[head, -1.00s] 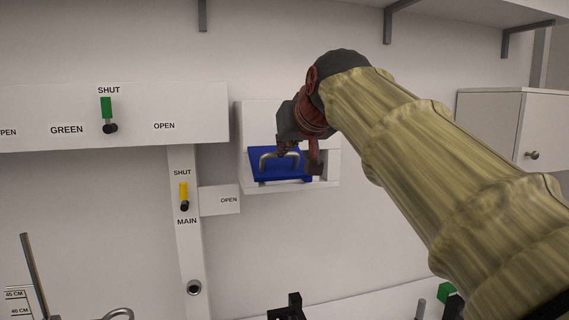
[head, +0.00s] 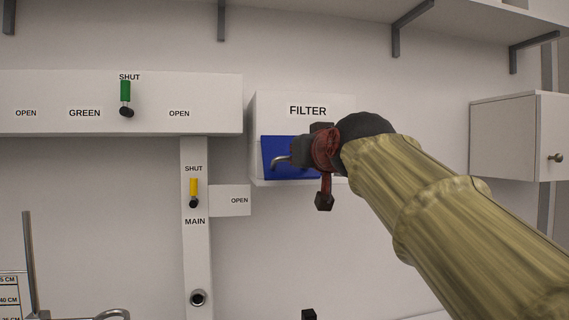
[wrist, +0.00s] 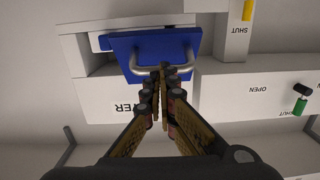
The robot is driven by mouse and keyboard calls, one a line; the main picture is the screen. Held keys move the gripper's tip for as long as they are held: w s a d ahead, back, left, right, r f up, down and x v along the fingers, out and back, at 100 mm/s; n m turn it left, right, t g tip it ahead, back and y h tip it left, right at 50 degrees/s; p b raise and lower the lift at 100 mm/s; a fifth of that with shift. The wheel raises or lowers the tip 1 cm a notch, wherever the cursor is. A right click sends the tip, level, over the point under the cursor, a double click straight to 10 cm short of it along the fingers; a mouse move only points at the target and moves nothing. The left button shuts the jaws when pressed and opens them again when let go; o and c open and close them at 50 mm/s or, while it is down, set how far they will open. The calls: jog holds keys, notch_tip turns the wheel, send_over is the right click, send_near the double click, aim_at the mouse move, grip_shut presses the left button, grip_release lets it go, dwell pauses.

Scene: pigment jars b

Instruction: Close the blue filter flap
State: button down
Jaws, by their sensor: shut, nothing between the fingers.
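The blue filter flap (head: 272,148) is on the white filter box (head: 275,112) on the wall, below the FILTER label. It stands close to upright; I cannot tell whether it is flush. Its silver handle (head: 279,161) faces out and is partly hidden by my gripper (head: 297,154). In the wrist view, turned upside down, the flap (wrist: 152,45) and handle (wrist: 139,70) lie just beyond my gripper (wrist: 163,70). Its fingers are together and empty, with the tips at the handle bar. I cannot tell whether they touch it.
Left of the box are a green lever (head: 125,92) and a yellow lever (head: 194,188), both by SHUT labels. A white cabinet (head: 505,140) hangs at the right and a shelf runs above. The wall below the box is largely clear.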

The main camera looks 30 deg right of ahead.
aim_at(291, 179)
jog(key=f+b, duration=0.1)
jog(key=w+f+b, duration=0.1)
jog(key=f, duration=0.1)
jog(key=shift+w+d+f, duration=0.1)
jog(key=shift+w+d, duration=0.05)
jog(key=shift+w+d+f+b, duration=0.2)
jog(key=shift+w+f+b, duration=0.15)
jog(key=shift+w+f, duration=0.3)
jog(key=shift+w+d+f+b, duration=0.15)
jog(key=shift+w+f+b, duration=0.15)
jog(key=shift+w+f, duration=0.3)
jog(key=shift+s, duration=0.1)
